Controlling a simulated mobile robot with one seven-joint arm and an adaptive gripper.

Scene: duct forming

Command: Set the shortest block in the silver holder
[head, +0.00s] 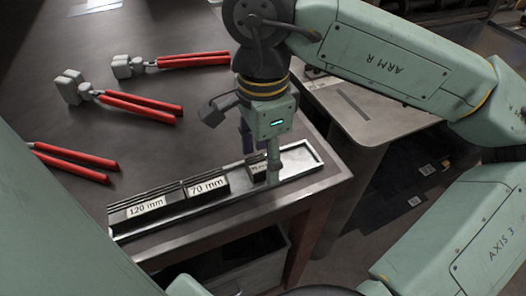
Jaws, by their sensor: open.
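The silver holder (303,157) is a long, shallow tray along the table's front edge; its right end is empty. A small dark block (257,172) with a partly hidden label is the shortest of the blocks in view. It sits at the holder, right of the longer block marked 70 mm (208,187) and the longest marked 120 mm (147,208). My gripper (261,164) points down at the small block, open, with one finger in front on its right side and the other behind. Whether the fingers touch it, and how it is seated, I cannot tell.
Several red-handled tools (137,106) lie on the dark table (200,120) behind and left of the holder. A lower grey bench (365,118) stands to the right, past a gap. An open bin (245,268) is below the table's front edge.

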